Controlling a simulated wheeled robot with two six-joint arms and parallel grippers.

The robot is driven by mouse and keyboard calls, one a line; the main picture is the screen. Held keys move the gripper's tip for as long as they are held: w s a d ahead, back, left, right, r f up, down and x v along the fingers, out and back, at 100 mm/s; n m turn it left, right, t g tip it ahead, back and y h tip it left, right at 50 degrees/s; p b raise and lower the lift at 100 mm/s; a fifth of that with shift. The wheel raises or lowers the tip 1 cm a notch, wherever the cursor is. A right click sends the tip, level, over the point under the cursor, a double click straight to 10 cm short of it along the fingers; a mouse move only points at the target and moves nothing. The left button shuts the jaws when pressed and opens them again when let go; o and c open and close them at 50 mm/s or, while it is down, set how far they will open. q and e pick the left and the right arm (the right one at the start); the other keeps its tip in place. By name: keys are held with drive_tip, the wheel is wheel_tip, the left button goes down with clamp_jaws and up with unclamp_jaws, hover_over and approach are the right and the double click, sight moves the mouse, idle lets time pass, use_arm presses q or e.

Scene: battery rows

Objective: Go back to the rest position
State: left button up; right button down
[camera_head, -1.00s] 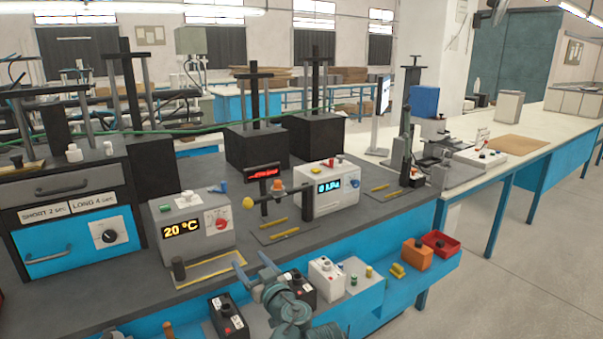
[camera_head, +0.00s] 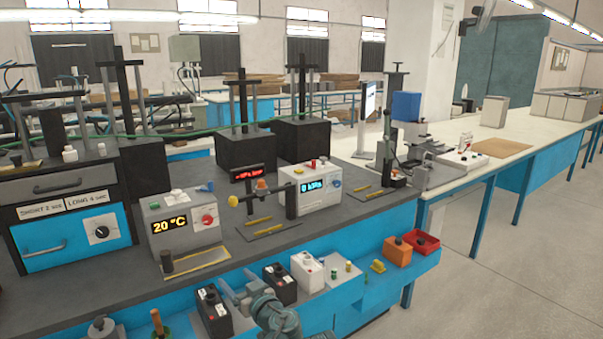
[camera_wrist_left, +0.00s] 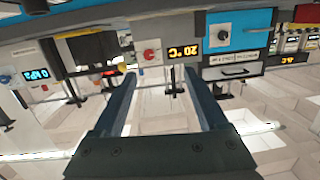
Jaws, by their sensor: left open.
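My left gripper (camera_head: 238,284) is at the bottom middle of the head view, over the blue front ledge (camera_head: 345,312) of the workbench. In the left wrist view its two dark fingers (camera_wrist_left: 158,76) are spread wide with nothing between them. A black battery-like box (camera_head: 213,314) shows just left of the fingers and another black box (camera_head: 280,285) just right of them. The gripper partly hides the ledge; I cannot tell the exact gap to the boxes. My right gripper is in neither view.
A white box (camera_head: 306,272), an orange box (camera_head: 397,251) and a red bin (camera_head: 422,243) are along the ledge. On the bench are a 20 °C unit (camera_head: 182,223) and a white display unit (camera_head: 311,187). Open floor (camera_head: 500,275) lies to the right.

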use_arm(q)
drive_tip(key=s+a+f+g, duration=0.4)
drive_tip(key=a+f+g, duration=0.1)
drive_tip(key=f, duration=0.2)
drive_tip(key=s+d+f+m+g+h, duration=0.4)
drive_tip(key=s+f+m+g+h, duration=0.25)
drive_tip(key=s+f+h, duration=0.5)
drive_tip(key=s+d+f+m+g+y, duration=0.15)
drive_tip(key=s+d+m, duration=0.25)
drive_tip(key=s+d, duration=0.5)
wheel_tip(320, 180, up, 14)
drive_tip(key=w+d+p, duration=0.1)
drive_tip(key=d+p, duration=0.1)
drive_tip(key=p, duration=1.1)
drive_tip(key=shift+w+d+y+p, duration=0.3)
drive_tip(key=shift+w+y, duration=0.05)
drive_tip(key=shift+y, duration=0.05)
